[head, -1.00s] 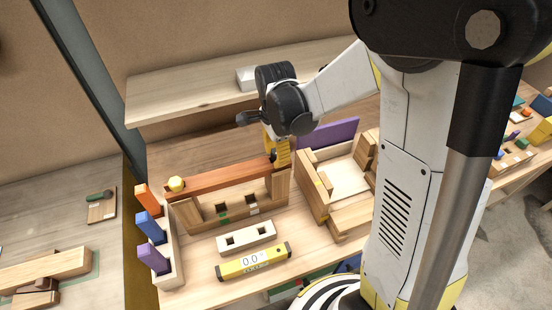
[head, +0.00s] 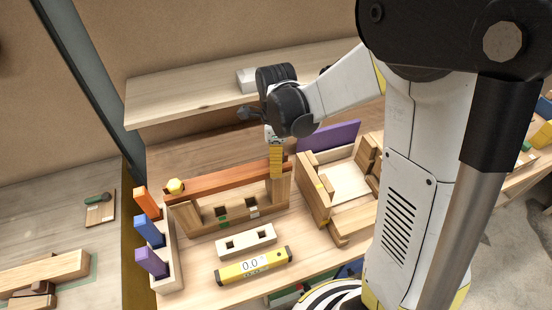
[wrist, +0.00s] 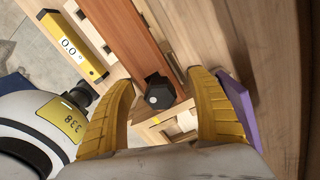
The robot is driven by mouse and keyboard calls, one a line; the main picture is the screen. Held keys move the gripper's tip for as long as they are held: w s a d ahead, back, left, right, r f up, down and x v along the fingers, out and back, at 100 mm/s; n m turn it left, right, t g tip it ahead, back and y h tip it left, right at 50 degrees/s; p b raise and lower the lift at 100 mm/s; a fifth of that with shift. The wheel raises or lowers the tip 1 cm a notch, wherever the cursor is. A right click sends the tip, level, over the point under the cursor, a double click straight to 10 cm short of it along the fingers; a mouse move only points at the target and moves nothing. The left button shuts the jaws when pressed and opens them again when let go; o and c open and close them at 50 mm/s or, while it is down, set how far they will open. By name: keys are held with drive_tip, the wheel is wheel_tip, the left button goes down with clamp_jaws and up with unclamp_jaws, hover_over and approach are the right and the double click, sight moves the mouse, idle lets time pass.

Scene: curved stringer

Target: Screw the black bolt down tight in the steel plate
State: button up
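The black bolt (wrist: 157,91) shows its hexagonal head in the wrist view, at the end of the reddish-brown beam (wrist: 128,40). My gripper (wrist: 160,80) is open, with one yellow finger on each side of the head and a visible gap on both sides. In the head view, my gripper (head: 276,168) points down at the right end of the beam (head: 225,180) and hides the bolt. I cannot make out a steel plate. A yellow bolt head (head: 176,186) sits at the beam's left end.
A yellow level (head: 253,264) and a pale two-hole block (head: 246,240) lie in front of the beam. A rack with orange, blue and purple blocks (head: 172,268) stands left. A wooden tray (head: 312,190) and a purple board (head: 330,136) are close on the right.

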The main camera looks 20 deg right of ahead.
wheel_tip(320, 180, up, 12)
drive_tip(key=shift+r, duration=0.1)
idle(0.6)
drive_tip(key=s+f+n+t+b, duration=0.7)
drive_tip(key=s+f+n+b, duration=0.4)
drive_tip(key=n, duration=1.1)
drive_tip(key=shift+s+d+b, duration=0.15)
drive_tip(key=shift+s+b, duration=0.75)
drive_tip(key=shift+b, duration=0.3)
